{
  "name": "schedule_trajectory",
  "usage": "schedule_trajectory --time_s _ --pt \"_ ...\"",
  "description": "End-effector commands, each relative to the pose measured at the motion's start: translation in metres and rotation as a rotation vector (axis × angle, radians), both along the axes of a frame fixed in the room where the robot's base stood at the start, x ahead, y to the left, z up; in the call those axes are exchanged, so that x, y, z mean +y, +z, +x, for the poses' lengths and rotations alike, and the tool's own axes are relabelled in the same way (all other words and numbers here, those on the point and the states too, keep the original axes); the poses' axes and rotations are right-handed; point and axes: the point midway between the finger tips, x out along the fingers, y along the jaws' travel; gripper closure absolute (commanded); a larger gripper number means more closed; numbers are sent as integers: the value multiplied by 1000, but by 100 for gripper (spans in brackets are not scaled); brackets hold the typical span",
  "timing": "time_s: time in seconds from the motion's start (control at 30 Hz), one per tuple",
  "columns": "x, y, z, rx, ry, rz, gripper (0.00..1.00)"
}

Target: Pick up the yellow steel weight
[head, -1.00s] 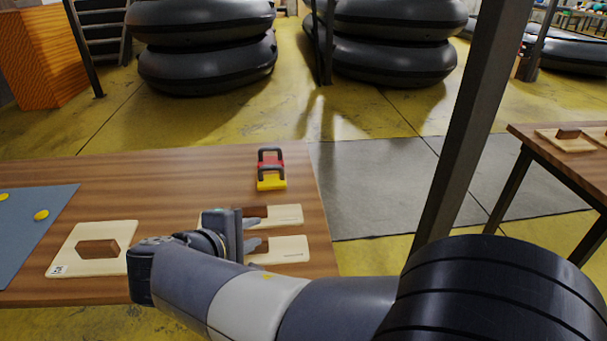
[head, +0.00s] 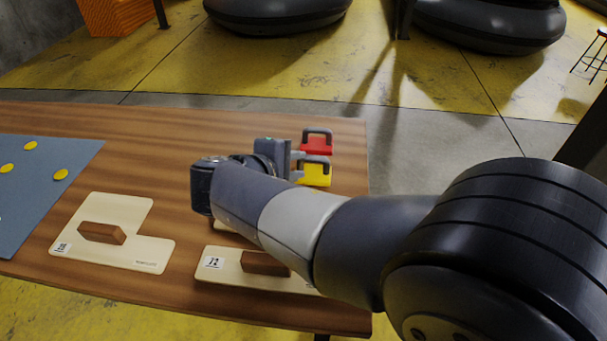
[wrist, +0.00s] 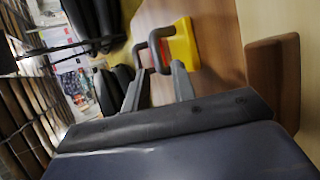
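The yellow steel weight (head: 315,177) with a dark grey loop handle stands near the right end of the wooden table. My gripper (head: 297,167) is just left of it, level with its handle. In the wrist view, my gripper's two fingers (wrist: 157,84) are apart with nothing between them. There the yellow weight (wrist: 186,45) lies just beyond the fingertips, its handle in front of the gap. I cannot tell whether a finger touches the handle.
A red weight (head: 317,148) with a similar handle stands right behind the yellow one. Pale boards (head: 150,252) with brown blocks (head: 102,232) lie at the table's front. A blue-grey mat (head: 40,185) with yellow discs is at left. The table's right edge is close to the weights.

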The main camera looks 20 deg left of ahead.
Motion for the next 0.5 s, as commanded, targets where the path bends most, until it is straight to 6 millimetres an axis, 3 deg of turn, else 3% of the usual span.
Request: schedule_trajectory --time_s 0.5 --pt "-10 -31 54 1 -2 -1 75"
